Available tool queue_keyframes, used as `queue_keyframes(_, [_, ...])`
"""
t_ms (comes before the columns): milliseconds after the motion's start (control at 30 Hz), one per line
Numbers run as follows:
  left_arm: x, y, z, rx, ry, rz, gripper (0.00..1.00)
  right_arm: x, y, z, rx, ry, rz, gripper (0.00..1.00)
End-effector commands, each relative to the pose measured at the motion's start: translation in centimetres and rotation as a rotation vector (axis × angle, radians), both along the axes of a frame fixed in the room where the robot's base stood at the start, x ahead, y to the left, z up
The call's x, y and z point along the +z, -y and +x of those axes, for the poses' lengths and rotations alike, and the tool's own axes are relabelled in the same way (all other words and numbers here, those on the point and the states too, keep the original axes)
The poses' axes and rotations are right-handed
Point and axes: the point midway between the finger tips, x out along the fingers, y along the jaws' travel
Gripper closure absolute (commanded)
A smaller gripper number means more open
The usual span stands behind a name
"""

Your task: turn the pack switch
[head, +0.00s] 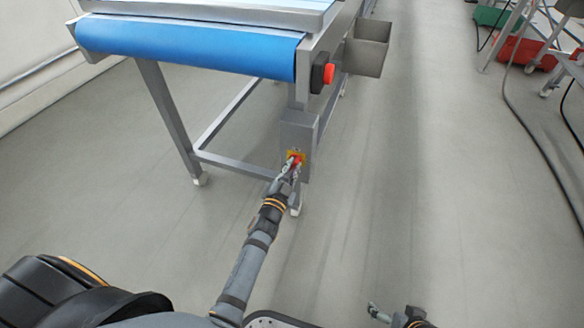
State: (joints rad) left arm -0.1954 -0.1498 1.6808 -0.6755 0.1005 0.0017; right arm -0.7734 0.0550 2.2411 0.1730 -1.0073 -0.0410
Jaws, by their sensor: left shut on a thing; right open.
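The pack switch (297,157) is a small red knob on a yellow plate. It sits on the front of a grey box (297,128) fixed to the leg of the conveyor. My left gripper (294,164) is at the switch, shut on the red knob, and its fingers hide part of it. The knob's exact angle is too small to tell. My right gripper (374,311) is low at the bottom edge, far from the switch, open and empty.
The conveyor with a blue belt (190,45) stands above the box. A red push button (329,74) and a grey metal bin (367,48) are on its side. Red (530,52) and green crates, steel frames and a dark cable (520,125) lie at right. The middle floor is clear.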

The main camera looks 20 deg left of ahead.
Motion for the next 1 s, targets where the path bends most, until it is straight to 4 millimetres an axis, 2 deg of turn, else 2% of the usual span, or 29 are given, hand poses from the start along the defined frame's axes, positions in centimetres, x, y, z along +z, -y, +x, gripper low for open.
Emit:
queue_keyframes(300, [0.0,0.0,0.0,0.001,-0.001,0.000,1.00,0.0,0.0,0.0,0.000,0.000,0.000,0.00])
queue_keyframes(333, [0.0,0.0,0.0,0.001,-0.001,0.000,0.84,0.0,0.0,0.0,0.000,0.000,0.000,0.00])
queue_keyframes(467, [0.0,0.0,0.0,0.001,-0.001,0.000,0.66,0.0,0.0,-0.1,0.000,-0.001,0.000,0.00])
queue_keyframes(767, [0.0,0.0,-0.1,0.001,-0.001,-0.001,0.65,-0.1,0.0,-0.2,0.000,-0.003,-0.001,0.00])
queue_keyframes(867, [-0.1,0.0,-1.1,0.000,-0.002,0.000,0.65,-0.1,0.0,-0.1,0.000,-0.002,-0.001,0.00])
queue_keyframes(1000, [-0.2,-0.1,-3.9,0.001,-0.004,-0.002,0.65,-0.1,0.0,-0.1,0.000,-0.002,-0.001,0.00])
